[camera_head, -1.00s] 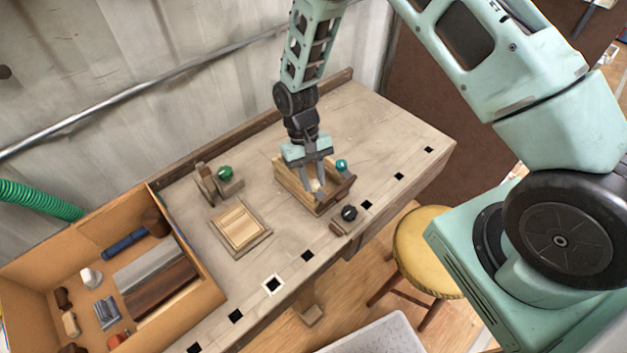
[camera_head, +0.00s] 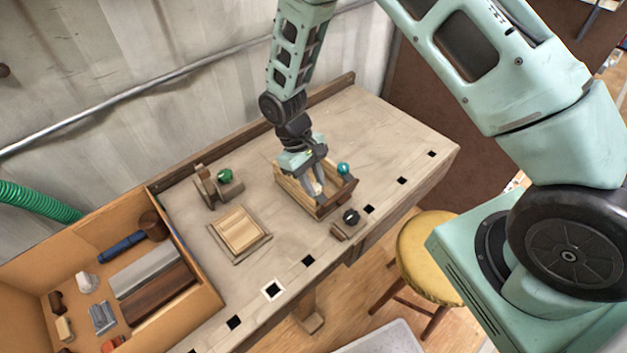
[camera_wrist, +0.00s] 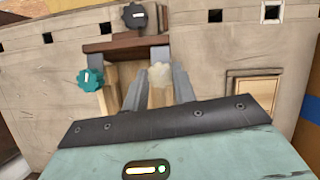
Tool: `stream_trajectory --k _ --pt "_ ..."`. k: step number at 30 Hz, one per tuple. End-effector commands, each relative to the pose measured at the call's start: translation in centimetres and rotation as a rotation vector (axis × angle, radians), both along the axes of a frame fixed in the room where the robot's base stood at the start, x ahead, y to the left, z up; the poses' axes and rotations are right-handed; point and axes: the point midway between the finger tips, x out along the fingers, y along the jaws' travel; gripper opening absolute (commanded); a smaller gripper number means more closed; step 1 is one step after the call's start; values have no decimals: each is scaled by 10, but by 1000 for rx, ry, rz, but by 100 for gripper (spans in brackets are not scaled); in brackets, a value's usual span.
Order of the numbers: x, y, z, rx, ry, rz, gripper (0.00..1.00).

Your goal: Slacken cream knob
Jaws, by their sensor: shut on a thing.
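The cream knob (camera_wrist: 160,75) is a pale, scalloped knob on a wooden frame-like fixture, whose side rail shows in the head view (camera_head: 296,200). In the head view the knob (camera_head: 317,188) is small and partly hidden by the fingers. My gripper (camera_head: 317,190) reaches down into the fixture. In the wrist view my gripper (camera_wrist: 158,80) has one finger on each side of the cream knob, shut on it. A teal knob (camera_head: 343,168) is at the fixture's far right corner, just beside my gripper.
A black knob (camera_head: 351,216) on a small block is near the bench's front edge. A green knob (camera_head: 224,176) on a wooden clamp and a framed wooden panel (camera_head: 262,250) are to the left. An open tool box (camera_head: 208,297) stands at far left. The bench's back right (camera_head: 385,125) is clear.

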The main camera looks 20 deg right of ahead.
Motion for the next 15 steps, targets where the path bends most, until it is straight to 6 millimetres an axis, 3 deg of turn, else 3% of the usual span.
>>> stream_trajectory --k 6,7,9,15 --pt "0 0 -1 0 -1 -1 4" --pt "0 0 -1 0 -1 -1 35" --pt "0 0 -1 0 -1 -1 49" --pt "0 0 0 0 -1 -1 49"
